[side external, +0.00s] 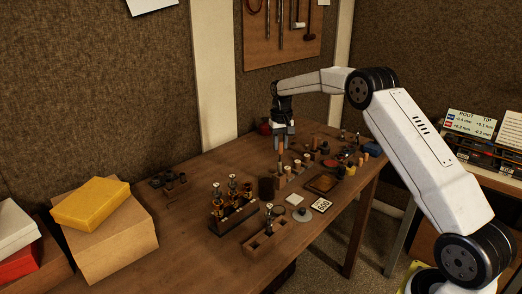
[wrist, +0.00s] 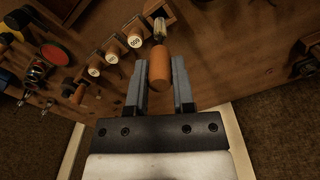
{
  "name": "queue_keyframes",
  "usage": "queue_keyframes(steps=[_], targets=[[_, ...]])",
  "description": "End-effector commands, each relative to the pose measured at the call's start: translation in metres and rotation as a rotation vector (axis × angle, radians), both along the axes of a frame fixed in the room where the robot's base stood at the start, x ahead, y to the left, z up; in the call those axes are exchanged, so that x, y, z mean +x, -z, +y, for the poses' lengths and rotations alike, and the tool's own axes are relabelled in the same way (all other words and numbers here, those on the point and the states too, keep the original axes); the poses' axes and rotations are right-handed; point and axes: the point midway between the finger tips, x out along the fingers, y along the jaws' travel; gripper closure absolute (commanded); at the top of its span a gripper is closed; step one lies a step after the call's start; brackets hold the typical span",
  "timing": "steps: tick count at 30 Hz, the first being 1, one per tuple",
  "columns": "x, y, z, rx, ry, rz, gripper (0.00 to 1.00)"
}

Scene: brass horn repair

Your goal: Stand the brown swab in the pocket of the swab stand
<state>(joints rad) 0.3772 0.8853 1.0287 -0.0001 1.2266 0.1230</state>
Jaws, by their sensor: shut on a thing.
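My gripper (wrist: 159,64) is shut on the brown swab (wrist: 159,72), an orange-brown cylinder between the two grey fingers in the wrist view. A paler, narrower end of the swab points away from the fingers, towards a wooden block that I take for the swab stand (wrist: 162,9). Whether that end is in a pocket or above it, I cannot tell. In the side view my gripper (side external: 284,137) points down over the table's far part, with the brown swab (side external: 281,152) upright below it. The swab's lower end is too small to make out there.
Several pale-topped cylinders (wrist: 113,57) stand in a row beside the swab in the wrist view. Valve parts in a wooden rack (side external: 232,208) stand nearer the front. A brown tray (side external: 322,183) lies to the right. The table's left front (side external: 180,235) is clear.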

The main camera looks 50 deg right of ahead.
Motion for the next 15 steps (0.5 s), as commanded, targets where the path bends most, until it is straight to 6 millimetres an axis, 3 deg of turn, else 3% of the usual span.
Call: queue_keyframes(steps=[15], targets=[[0.0, 0.0093, 0.0, 0.0, 0.0, 0.001, 1.0]])
